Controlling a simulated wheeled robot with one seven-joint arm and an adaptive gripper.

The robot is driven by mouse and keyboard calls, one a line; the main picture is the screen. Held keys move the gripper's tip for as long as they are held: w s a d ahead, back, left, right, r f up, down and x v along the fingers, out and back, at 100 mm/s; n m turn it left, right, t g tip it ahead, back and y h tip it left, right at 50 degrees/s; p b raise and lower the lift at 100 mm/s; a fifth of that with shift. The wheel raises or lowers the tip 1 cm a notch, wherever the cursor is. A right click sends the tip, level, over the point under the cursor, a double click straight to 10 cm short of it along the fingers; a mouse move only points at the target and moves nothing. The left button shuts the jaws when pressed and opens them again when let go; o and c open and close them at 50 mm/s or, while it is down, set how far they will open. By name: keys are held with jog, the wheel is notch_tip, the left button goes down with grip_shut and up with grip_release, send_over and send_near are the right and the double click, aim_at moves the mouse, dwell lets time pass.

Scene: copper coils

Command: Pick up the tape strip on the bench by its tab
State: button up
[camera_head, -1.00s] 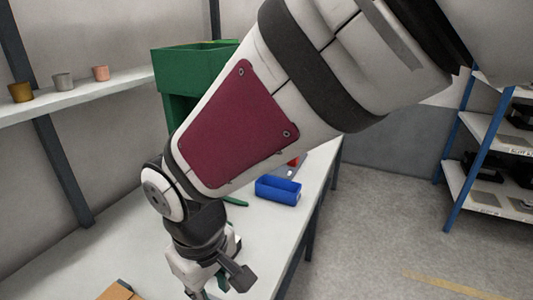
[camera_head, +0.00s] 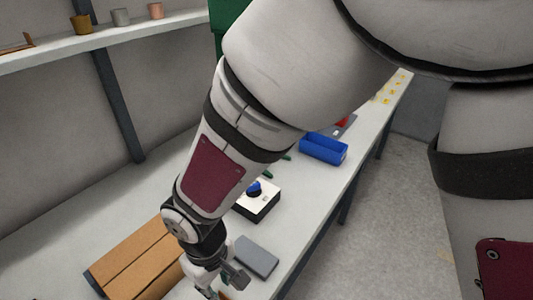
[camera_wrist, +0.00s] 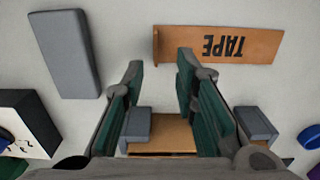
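The tape strip (camera_wrist: 222,44) is a flat orange-brown piece marked TAPE. It lies on the bench at the top of the wrist view. Its tab (camera_wrist: 155,45) stands up at the strip's left end. My gripper (camera_wrist: 159,58) is open, with its two green-padded fingers apart and nothing seen held between the tips. In the picture the tab appears between the fingertips; the height gap cannot be told. In the head view my gripper (camera_head: 212,290) is low at the bottom edge, and the strip is mostly hidden or out of frame there.
A grey block (camera_wrist: 66,52) lies left of the fingers. A white box with a blue knob (camera_head: 257,203) and a blue bin (camera_head: 323,148) stand farther along the bench (camera_head: 290,255). A brown cardboard box (camera_head: 140,255) lies to the left. A shelf (camera_head: 50,52) runs along the wall.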

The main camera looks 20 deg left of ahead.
aim_at(222, 293)
jog(key=f, duration=0.5)
jog(key=shift+w, duration=0.2)
grip_shut()
